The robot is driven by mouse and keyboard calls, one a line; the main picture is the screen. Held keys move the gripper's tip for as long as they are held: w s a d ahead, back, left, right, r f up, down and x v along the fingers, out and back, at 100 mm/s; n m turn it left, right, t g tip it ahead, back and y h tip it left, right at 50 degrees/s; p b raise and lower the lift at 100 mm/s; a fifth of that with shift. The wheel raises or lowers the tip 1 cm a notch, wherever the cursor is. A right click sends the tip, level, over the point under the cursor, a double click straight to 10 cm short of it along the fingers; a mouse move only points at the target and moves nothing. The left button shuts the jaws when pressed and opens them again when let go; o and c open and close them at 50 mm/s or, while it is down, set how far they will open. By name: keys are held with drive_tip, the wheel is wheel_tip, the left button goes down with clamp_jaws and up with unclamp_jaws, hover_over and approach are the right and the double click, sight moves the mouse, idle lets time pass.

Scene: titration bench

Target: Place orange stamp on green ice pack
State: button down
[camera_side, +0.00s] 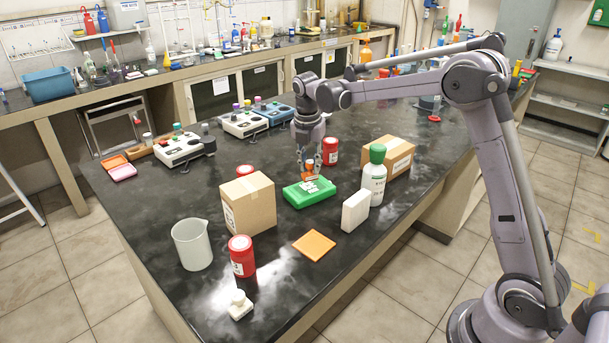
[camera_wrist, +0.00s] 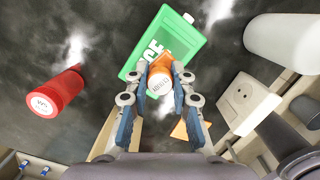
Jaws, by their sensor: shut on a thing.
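The green ice pack (camera_side: 322,194) lies flat on the dark bench; it also shows in the wrist view (camera_wrist: 190,45), with white lettering on top. My gripper (camera_side: 309,165) points down over the far part of the pack. Its two fingers (camera_wrist: 160,88) are shut on the orange stamp (camera_side: 309,178). In the wrist view the stamp (camera_wrist: 165,66) sits between the fingertips, with a white printed round end facing the camera. It overlaps the edge of the pack there. Whether the stamp touches the pack cannot be told.
A cardboard box (camera_side: 250,204), a white block (camera_side: 355,212), a green-capped white bottle (camera_side: 374,180) and a red jar (camera_side: 330,152) stand close around the pack. A flat orange square (camera_side: 314,245) lies in front. A beaker (camera_side: 192,246) and another red jar (camera_side: 242,258) stand front left.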

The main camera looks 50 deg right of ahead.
sight(308, 176)
drive_tip(key=shift+f, duration=1.3)
drive_tip(key=shift+f, duration=0.1)
drive_tip(key=c, duration=1.1)
unclamp_jaws()
drive_tip(key=shift+c, duration=0.2)
wheel_tip(308, 176, up, 12)
drive_tip(key=a, duration=0.2)
drive_tip(key=s+a+r+m+t, duration=0.2)
drive_tip(key=s+a+m, duration=0.1)
drive_tip(key=s+m, duration=0.4)
drive_tip(key=s+a+f+m+t, duration=0.2)
drive_tip(key=s+a+f+m, duration=0.1)
drive_tip(key=s+m, duration=0.4)
drive_tip(key=s+a+f+m+t+y, duration=0.1)
drive_tip(key=s+a+f+m+t, duration=0.1)
drive_tip(key=s+m, duration=0.6)
wheel_tip(308, 176, down, 2)
drive_tip(key=s+a, duration=0.1)
drive_tip(key=s, duration=0.2)
drive_tip(key=shift+a+f+m+t+y, duration=0.2)
drive_tip(key=shift+a+m+t+y, duration=0.1)
drive_tip(key=shift+a, duration=0.05)
